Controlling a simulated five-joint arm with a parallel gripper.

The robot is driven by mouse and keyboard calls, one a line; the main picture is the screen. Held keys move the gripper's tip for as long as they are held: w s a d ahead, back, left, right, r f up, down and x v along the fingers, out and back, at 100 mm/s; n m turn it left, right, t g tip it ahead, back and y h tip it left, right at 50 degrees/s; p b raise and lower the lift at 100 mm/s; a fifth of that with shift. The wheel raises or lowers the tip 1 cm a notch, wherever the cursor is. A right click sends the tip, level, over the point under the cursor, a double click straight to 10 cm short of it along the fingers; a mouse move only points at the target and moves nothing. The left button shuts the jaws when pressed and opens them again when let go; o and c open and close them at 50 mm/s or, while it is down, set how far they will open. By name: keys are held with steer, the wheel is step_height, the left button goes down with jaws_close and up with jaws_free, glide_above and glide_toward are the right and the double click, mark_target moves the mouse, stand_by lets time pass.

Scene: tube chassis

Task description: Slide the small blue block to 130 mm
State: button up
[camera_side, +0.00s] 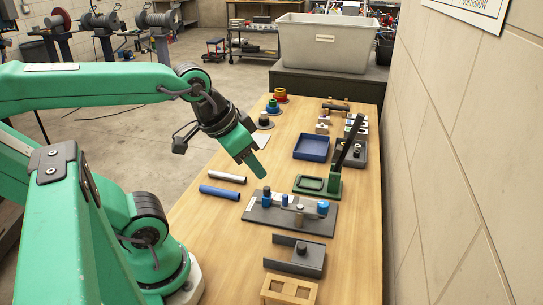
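A dark grey plate (262,217) lies on the table in front of my gripper. Several small parts stand on it, including a blue upright piece (266,196) at its left, a small blue piece (285,200) near the middle and a blue piece (322,207) at the right end. I cannot tell which of these is the small blue block, and no scale marks are readable. My gripper (258,166) points down and to the right, above and behind the plate's left end, apart from the parts. Its fingers overlap in this view, so their opening is hidden.
A green tray with a raised dark lever (347,141) stands behind the plate. A blue tray (311,148) is farther back. A blue tube (220,192) and a white tube (226,177) lie to the left. A grey bracket (282,264) sits in front.

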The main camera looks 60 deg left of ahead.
steer(key=shift+o, duration=0.5)
steer(key=shift+w, duration=0.1)
steer(key=m+g, duration=0.2)
steer(key=g, duration=0.3)
glide_above(266, 188)
steer(key=f, duration=1.1)
steer(key=shift+d+f, duration=0.2)
steer(key=shift+d, duration=0.05)
steer(key=shift+a+f+g, duration=0.3)
steer(key=shift+f, duration=0.05)
steer(key=shift+f, duration=0.1)
steer(key=shift+f, duration=3.8)
